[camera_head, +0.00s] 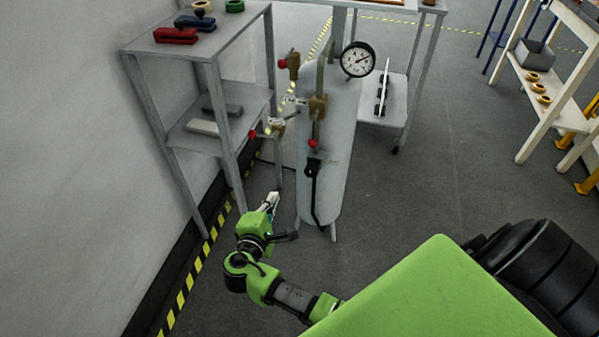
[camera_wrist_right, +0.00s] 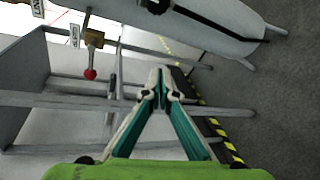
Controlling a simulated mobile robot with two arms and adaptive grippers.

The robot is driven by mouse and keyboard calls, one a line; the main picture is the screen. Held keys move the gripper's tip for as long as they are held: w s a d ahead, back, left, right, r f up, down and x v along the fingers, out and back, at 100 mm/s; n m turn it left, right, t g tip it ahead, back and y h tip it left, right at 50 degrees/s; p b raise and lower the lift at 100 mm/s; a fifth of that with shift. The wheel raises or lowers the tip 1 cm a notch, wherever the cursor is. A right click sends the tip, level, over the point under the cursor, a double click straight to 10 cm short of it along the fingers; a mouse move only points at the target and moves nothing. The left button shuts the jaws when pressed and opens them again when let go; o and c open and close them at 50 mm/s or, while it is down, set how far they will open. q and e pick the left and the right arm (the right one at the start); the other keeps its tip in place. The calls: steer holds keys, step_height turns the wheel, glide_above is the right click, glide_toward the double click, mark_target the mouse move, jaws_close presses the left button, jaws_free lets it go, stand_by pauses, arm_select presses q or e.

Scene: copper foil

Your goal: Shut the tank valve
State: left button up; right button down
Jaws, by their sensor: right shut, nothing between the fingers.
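Two more brass valves, an upper one (camera_head: 293,66) and a lower one (camera_head: 276,127), have red knobs to the left. The wrist view shows one brass valve (camera_wrist_right: 94,39) with a red knob (camera_wrist_right: 90,74); I cannot tell which. My right gripper (camera_head: 274,197) is shut and empty, low left of the tank, apart from the valves. My left gripper is out of view.
A grey shelf (camera_head: 150,46) with red and blue clamps stands close left of the gripper. Floor is clear to the right (camera_head: 420,190).

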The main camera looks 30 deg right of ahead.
mark_target(313, 132)
arm_select(q)
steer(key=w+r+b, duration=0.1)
steer(key=b, duration=0.1)
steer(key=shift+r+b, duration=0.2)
steer(key=shift+b, duration=0.15)
arm_select(e)
step_height(313, 132, up, 10)
steer(key=m+h, duration=0.2)
steer(key=h, duration=0.2)
steer(key=shift+d+f+t, duration=0.15)
steer(key=shift+t, duration=0.25)
steer(key=shift+s, duration=0.1)
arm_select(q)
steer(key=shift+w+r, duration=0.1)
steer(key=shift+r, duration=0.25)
arm_select(e)
steer(key=w+d, duration=0.3)
steer(key=d, duration=0.8)
steer(key=shift+w+r, duration=0.35)
steer(key=shift+r, duration=0.05)
